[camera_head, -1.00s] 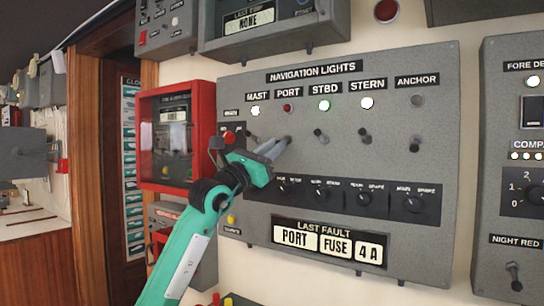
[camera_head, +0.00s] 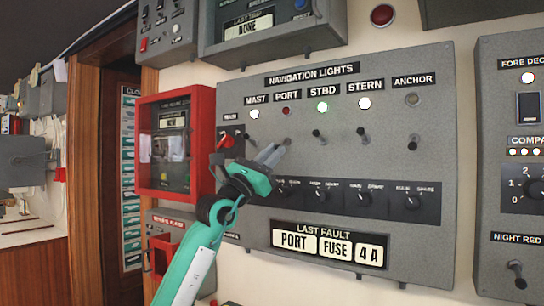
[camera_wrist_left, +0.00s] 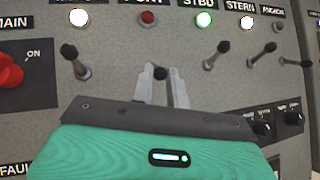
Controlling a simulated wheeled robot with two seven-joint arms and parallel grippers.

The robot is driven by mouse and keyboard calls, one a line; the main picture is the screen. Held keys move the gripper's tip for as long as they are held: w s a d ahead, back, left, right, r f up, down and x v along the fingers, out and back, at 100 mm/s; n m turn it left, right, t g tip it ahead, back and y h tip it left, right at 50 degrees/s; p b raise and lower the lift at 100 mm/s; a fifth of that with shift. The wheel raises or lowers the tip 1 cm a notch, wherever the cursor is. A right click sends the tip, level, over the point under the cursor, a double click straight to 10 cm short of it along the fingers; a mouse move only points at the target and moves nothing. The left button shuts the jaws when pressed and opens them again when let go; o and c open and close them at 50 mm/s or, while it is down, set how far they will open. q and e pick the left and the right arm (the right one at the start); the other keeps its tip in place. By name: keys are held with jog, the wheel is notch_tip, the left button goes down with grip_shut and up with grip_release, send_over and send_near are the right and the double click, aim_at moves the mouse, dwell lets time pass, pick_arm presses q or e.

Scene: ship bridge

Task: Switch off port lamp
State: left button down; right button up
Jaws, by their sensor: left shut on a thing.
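The port lamp (camera_head: 286,110) on the navigation lights panel (camera_head: 440,185) is dull red, under the PORT label. It also shows in the left wrist view (camera_wrist_left: 147,17). The port switch (camera_head: 288,141) is a short dark lever below it. My left gripper (camera_head: 278,148) reaches up from the lower left and is shut on this lever. In the left wrist view the round lever tip (camera_wrist_left: 160,72) shows between the two grey fingers. The fingers hide the lever's base, so I cannot tell its tilt. My right gripper is not in view.
The mast (camera_head: 248,138), starboard (camera_head: 317,133) and stern (camera_head: 364,134) levers point up, with lit lamps above. The anchor lever (camera_head: 413,146) points down, its lamp unlit. Selector knobs (camera_head: 364,197) sit below. A red-framed box (camera_head: 203,140) is left of my arm.

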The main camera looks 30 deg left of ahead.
pick_arm(q)
jog(key=c, duration=1.4)
grip_release()
jog(key=shift+o, duration=0.2)
